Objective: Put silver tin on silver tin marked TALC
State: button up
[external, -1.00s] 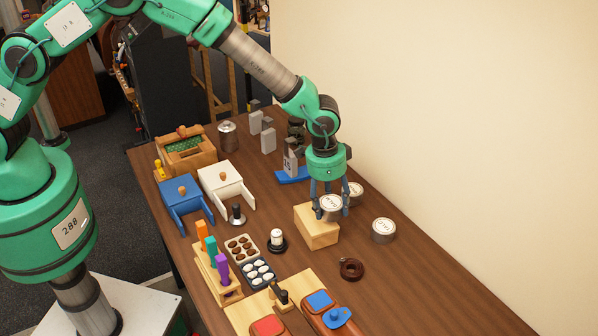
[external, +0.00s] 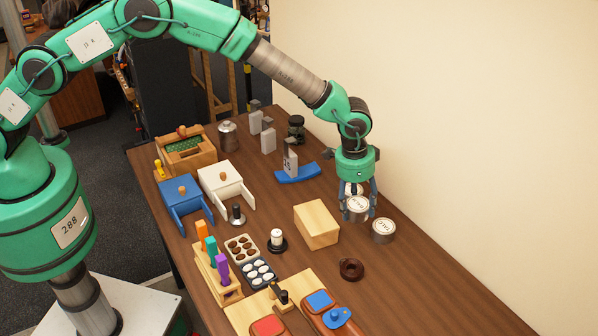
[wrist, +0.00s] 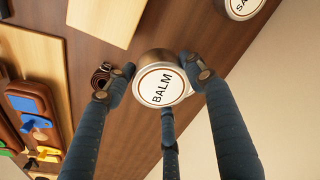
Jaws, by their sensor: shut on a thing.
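My gripper (external: 357,206) is shut on a round silver tin with a white lid (wrist: 161,87), which reads BALM in the wrist view. It holds this tin above the table, right of a wooden block. The silver tin marked TALC (external: 383,231) stands upright on the table, just in front and to the right of the held tin. In the wrist view I cannot make out the TALC tin. Another silver tin (wrist: 242,5), its label partly cut off, shows at the wrist view's top right; in the external view it is mostly hidden behind my fingers.
The wooden block (external: 317,225) stands left of my gripper. The wall is close on the right. Bare table lies in front of the TALC tin.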

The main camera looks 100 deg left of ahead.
send_over(386, 226)
jog(key=shift+s+d+f+p, duration=0.1)
jog(key=shift+s+f+p, duration=0.1)
jog(key=shift+f+p, duration=0.15)
dwell(0.3)
jog(key=shift+f, duration=1.8)
jog(key=shift+f, duration=0.2)
jog(key=o, duration=1.3)
jog(key=shift+r, duration=0.2)
notch_tip(386, 226, up, 12)
jog(key=s, duration=0.1)
jog(key=shift+s+d, duration=0.2)
jog(key=shift+s, duration=0.05)
